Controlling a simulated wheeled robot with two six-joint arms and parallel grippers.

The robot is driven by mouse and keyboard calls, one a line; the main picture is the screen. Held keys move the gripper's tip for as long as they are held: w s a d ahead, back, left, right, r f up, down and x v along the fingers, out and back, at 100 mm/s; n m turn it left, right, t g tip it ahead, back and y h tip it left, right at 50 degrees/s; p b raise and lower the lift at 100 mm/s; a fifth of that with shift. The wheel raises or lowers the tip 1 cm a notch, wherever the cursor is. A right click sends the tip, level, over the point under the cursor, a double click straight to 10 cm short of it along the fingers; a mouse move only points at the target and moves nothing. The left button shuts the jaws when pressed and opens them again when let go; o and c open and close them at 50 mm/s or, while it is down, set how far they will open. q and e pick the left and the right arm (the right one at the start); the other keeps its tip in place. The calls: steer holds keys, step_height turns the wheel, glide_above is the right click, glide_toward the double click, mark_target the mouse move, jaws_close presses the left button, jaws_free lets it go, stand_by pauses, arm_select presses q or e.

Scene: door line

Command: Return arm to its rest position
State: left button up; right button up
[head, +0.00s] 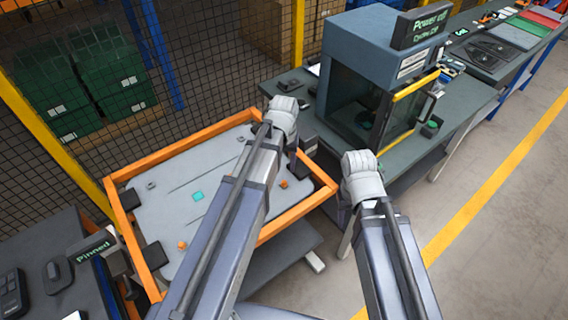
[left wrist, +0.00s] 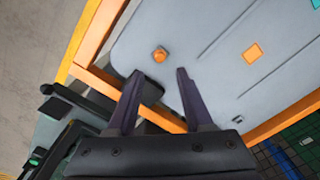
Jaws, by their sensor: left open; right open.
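My left gripper (left wrist: 158,74) is open and empty in the left wrist view, its two dark fingers apart over the grey panel of the orange-framed tray table (head: 146,162). A small orange knob (left wrist: 160,54) lies on the panel just beyond the gap between the fingertips. In the head view my left arm reaches across the table, with its wrist near the far right edge; the fingers are mostly hidden. My right gripper (head: 344,216) hangs below its pale wrist, to the right of the table and in front of the machine bench; its jaws show poorly.
A teal square (head: 198,196) and an orange piece (head: 182,245) lie on the panel. Mesh fencing runs behind. Open floor (head: 500,235) lies to the right.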

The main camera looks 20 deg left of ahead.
stand_by(0.3)
arm_select(q)
steer(key=s+d+f+m+b, duration=0.2)
steer(key=s+d, duration=0.3)
steer(key=s, duration=0.2)
steer(key=s+d+f+m+y+b, duration=0.1)
steer(key=s+d+f+m+b, duration=0.2)
steer(key=s+d, duration=0.2)
steer(key=shift+s+d, duration=0.25)
steer(key=shift+s, duration=0.85)
